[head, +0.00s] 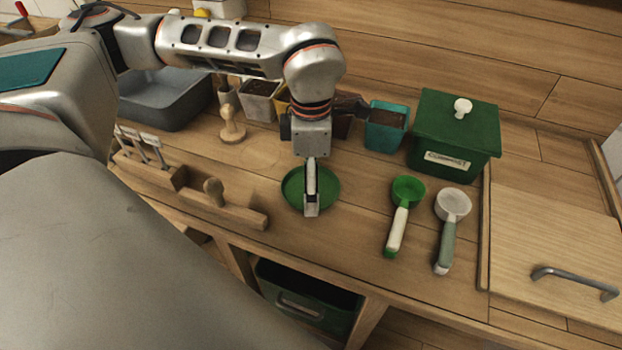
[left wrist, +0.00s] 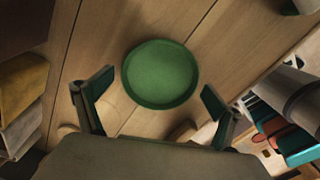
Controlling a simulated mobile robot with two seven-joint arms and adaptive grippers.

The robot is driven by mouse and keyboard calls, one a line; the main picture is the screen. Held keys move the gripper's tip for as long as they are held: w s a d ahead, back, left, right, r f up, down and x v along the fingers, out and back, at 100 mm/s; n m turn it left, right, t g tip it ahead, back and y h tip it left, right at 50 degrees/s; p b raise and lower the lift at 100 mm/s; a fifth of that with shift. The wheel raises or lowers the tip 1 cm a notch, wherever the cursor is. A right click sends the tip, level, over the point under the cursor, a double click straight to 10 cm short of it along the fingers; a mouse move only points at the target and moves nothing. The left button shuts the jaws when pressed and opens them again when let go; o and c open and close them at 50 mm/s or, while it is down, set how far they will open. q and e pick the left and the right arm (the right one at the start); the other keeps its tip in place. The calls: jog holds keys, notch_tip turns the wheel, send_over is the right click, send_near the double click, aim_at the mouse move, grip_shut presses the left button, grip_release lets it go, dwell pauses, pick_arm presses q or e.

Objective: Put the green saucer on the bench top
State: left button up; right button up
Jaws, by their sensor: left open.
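The green saucer (head: 331,188) lies flat on the wooden bench top (head: 350,245) in the head view. My left gripper (head: 311,205) points down over it and hides its middle. In the left wrist view the whole saucer (left wrist: 160,73) shows on the bench boards. There my left gripper (left wrist: 155,95) is open, with one finger on each side and nothing between them. The fingers look apart from the saucer. My right gripper is in neither view.
A green scoop (head: 403,215) and a grey-handled scoop (head: 448,230) lie to the right. The green compost box (head: 450,140) and several pots, including a teal pot (head: 386,130), stand behind. A wooden tool holder (head: 235,210) is at left. Bench between saucer and scoops is clear.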

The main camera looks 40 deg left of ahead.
pick_arm(q)
notch_tip(320, 180, up, 12)
jog(key=p, duration=0.1)
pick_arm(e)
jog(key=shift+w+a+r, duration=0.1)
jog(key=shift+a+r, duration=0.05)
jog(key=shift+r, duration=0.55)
